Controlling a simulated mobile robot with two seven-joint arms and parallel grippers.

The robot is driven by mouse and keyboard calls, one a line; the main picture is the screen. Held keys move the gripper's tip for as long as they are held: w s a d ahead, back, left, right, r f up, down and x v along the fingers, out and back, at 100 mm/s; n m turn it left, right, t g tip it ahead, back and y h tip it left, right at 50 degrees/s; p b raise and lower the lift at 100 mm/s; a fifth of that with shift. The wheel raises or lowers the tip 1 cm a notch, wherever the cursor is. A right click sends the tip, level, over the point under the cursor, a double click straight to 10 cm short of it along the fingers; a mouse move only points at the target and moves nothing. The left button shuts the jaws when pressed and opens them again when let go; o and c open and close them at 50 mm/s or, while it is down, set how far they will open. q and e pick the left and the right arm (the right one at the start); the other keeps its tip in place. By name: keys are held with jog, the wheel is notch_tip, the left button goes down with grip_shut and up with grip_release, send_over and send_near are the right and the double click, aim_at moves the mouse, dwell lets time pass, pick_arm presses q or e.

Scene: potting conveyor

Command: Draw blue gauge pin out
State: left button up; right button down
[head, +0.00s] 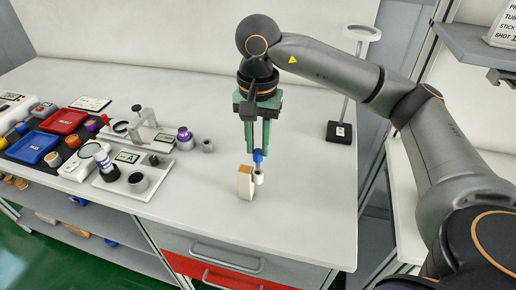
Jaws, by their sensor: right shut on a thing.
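The blue gauge pin (258,156) shows as a blue head at the tips of my right gripper. My right gripper (257,150) points down with its green fingers shut on the pin. Below the head is a small pale cylindrical part (259,177). A whitish block with a brown top (245,183) stands upright just to the left of it. How much of the pin's shank sits inside the pale part is too small to tell. My left gripper is not in view.
A fixture board (125,193) with cups and a label stands left on the white table. Blue (32,147) and red (64,121) trays lie farther left. A stand with a black base (339,132) is at the back right. The table front right is clear.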

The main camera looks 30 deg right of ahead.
aim_at(258, 151)
jog(key=shift+r, duration=0.25)
jog(key=shift+r+p, duration=0.25)
jog(key=shift+p, duration=0.15)
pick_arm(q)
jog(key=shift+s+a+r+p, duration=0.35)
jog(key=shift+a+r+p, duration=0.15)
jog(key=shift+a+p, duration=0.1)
pick_arm(e)
jog(key=shift+r, duration=1)
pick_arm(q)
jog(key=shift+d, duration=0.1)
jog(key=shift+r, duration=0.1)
pick_arm(e)
jog(key=shift+r, duration=0.2)
pick_arm(q)
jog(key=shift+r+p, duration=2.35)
jog(key=shift+p, duration=0.1)
pick_arm(e)
notch_tip(258, 151, up, 7)
jog(key=shift+f, duration=0.15)
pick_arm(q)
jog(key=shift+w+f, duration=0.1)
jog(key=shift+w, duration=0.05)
pick_arm(e)
jog(key=shift+w+f, duration=0.1)
jog(key=shift+f, duration=0.05)
